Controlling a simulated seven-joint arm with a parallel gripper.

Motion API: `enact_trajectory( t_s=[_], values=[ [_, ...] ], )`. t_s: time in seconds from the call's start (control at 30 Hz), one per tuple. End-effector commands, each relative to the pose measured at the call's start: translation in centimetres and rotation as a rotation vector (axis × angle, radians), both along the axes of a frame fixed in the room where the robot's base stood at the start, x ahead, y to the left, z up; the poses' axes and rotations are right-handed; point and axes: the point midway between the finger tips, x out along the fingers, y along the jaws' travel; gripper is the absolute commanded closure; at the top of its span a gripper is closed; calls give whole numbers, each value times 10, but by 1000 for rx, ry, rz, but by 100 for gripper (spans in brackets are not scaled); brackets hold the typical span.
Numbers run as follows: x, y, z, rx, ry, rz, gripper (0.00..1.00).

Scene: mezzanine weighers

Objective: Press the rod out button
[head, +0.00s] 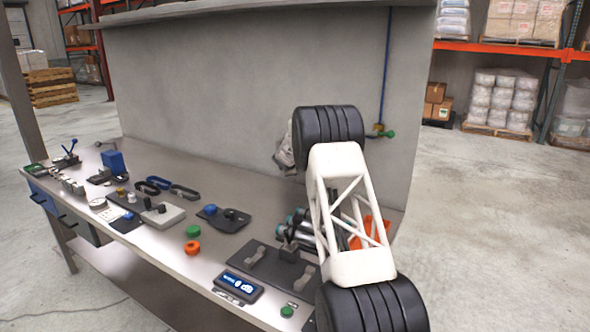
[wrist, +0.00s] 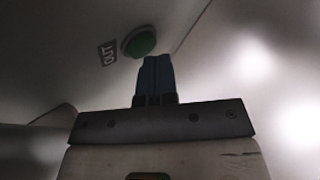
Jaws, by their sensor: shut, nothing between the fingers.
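In the wrist view a round green button (wrist: 139,42) sits on a grey surface, with a dark label (wrist: 107,53) reading OUT at its left. My gripper (wrist: 157,62) has its blue fingers shut and empty. The fingertips appear just below and slightly right of the button; I cannot tell whether they touch it. In the head view a green button (head: 287,311) with a small unreadable label stands near the bench's front edge. I cannot make out my gripper in the head view, where my arm covers part of the bench.
A black unit with a blue display (head: 238,287) lies left of that button. A black plate with grey handles (head: 272,262) is behind it. Green (head: 193,231) and orange (head: 193,248) round pieces lie farther left. Several other devices fill the bench's left part. A grey panel (head: 240,90) rises behind.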

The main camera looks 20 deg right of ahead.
Motion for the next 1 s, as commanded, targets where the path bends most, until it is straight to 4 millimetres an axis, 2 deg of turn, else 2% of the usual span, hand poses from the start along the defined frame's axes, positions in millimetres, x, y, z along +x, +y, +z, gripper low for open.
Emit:
enact_trajectory(
  t_s=[1.0],
  values=[
    [6,-8,5,0,-6,-3,100]
  ],
)
